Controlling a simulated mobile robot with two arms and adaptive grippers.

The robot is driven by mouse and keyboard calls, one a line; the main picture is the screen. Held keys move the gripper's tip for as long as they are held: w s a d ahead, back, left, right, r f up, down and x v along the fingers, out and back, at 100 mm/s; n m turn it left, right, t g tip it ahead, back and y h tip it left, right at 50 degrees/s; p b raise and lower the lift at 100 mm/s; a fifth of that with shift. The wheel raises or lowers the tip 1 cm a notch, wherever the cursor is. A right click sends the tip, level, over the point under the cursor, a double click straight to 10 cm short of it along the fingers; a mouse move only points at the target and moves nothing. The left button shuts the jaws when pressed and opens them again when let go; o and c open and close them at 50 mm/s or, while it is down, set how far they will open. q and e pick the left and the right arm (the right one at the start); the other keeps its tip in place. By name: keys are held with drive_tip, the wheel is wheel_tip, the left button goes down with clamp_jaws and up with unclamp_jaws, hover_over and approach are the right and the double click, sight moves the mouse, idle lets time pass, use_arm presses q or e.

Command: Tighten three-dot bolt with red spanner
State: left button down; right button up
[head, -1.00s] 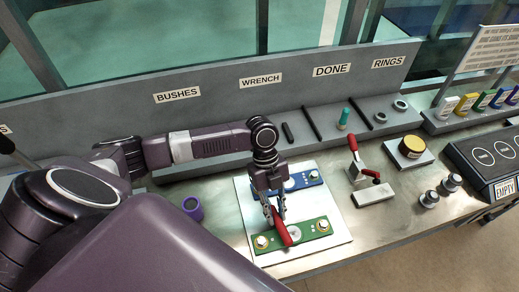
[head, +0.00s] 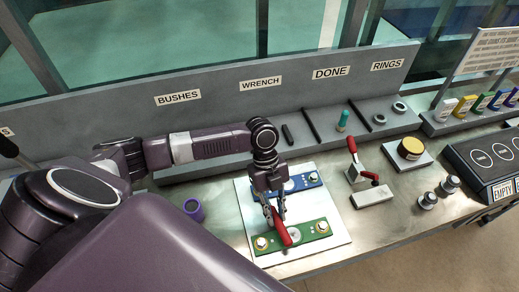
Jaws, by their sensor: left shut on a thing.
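My left gripper (head: 275,212) is shut on the red spanner (head: 281,232) and points down over the green plate (head: 296,239). The spanner lies across the middle of this plate; whether it touches a bolt I cannot tell. The green plate carries one bolt at its left end (head: 262,243) and one at its right end (head: 321,227). A blue plate (head: 298,184) lies behind it, partly hidden by the gripper, with a bolt (head: 313,177) at its right end. White dot marks show on the plates, too small to count. My right gripper is out of view.
Both plates lie on a white board (head: 334,208). A purple bush (head: 194,209) stands to its left. A red-handled clamp (head: 352,160) and a yellow-topped round part (head: 411,148) stand to its right. A labelled grey rack (head: 220,119) runs along the back.

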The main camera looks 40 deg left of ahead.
use_arm(q)
drive_tip(key=shift+r+p, duration=0.35)
drive_tip(key=shift+p, duration=0.2)
idle(0.4)
drive_tip(key=shift+r, duration=0.15)
drive_tip(key=shift+r+p, duration=1.35)
drive_tip(key=shift+p, duration=0.05)
drive_tip(key=shift+r, duration=2)
